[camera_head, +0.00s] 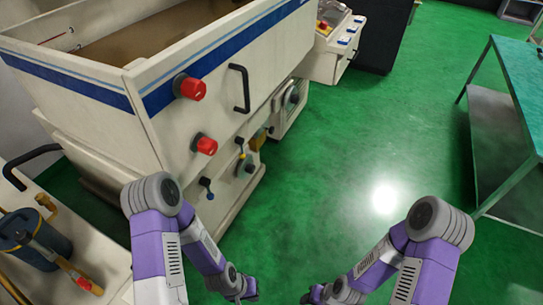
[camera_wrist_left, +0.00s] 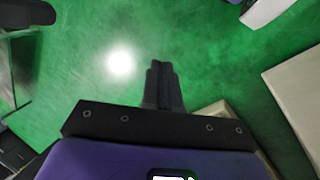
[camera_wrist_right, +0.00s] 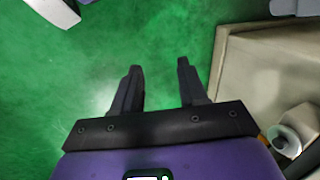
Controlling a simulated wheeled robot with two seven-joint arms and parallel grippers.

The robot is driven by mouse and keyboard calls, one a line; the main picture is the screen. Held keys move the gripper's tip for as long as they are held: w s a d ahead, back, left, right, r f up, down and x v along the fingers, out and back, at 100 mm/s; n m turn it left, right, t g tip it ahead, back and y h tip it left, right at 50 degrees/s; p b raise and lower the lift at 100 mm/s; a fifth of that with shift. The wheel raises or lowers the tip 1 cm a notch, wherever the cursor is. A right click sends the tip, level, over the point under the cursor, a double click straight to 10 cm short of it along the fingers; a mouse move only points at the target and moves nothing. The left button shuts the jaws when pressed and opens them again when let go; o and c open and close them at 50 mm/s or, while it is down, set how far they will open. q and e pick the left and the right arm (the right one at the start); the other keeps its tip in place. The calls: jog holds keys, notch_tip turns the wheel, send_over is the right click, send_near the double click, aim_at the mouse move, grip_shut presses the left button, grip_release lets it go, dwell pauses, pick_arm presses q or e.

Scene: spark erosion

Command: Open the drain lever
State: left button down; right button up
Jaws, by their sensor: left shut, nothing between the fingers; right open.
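A white machine tank with a blue stripe (camera_head: 118,88) stands at left in the head view. Low on its near side are a small lever with a blue tip (camera_head: 206,183) and a lever with a yellow part (camera_head: 240,148). I cannot tell which is the drain lever. My left gripper (camera_head: 250,290) is low at the bottom centre, apart from both levers. In the left wrist view its fingers (camera_wrist_left: 160,68) are together and empty. My right gripper (camera_head: 312,295) is at the bottom, right of the left one. In the right wrist view its fingers (camera_wrist_right: 159,66) are apart and empty.
Two red knobs (camera_head: 192,88) (camera_head: 205,145) and a black handle (camera_head: 239,88) stick out from the tank. A bench corner with a blue canister (camera_head: 38,240) is at lower left. A green table (camera_head: 516,75) stands at right. Open green floor (camera_head: 350,150) lies between.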

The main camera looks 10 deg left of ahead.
pick_arm(q)
jog(key=shift+s, duration=0.1)
pick_arm(e)
jog(key=shift+s, duration=0.1)
jog(key=shift+o, duration=2)
jog(key=shift+r, duration=0.25)
jog(key=shift+o, duration=0.8)
notch_tip(320, 180, up, 4)
jog(key=p, duration=0.4)
jog(key=shift+f, duration=0.1)
pick_arm(q)
jog(key=w+d+r+n+t+h+p, duration=0.1)
jog(key=w+d+r+n+t, duration=0.15)
jog(key=w+t, duration=0.4)
jog(key=w+d+r+n+t+h+p, duration=0.1)
jog(key=w+d+r+n+t, duration=0.15)
jog(key=w, duration=0.65)
jog(key=w+a+r+n+t+y+p, duration=0.2)
jog(key=w+a+r+n+t+y, duration=0.2)
jog(key=a+r+n, duration=0.2)
jog(key=w+a+r+n+t+y+p, duration=0.1)
jog(key=w+a+r+n+t+y, duration=0.3)
jog(key=a+r+n+t, duration=0.1)
notch_tip(320, 180, up, 2)
jog(key=shift+w+a+r+n+t+y+p, duration=0.3)
jog(key=shift+a+n+p, duration=0.1)
jog(key=shift+a+n, duration=0.3)
pick_arm(e)
notch_tip(320, 180, up, 6)
jog(key=shift+f, duration=0.2)
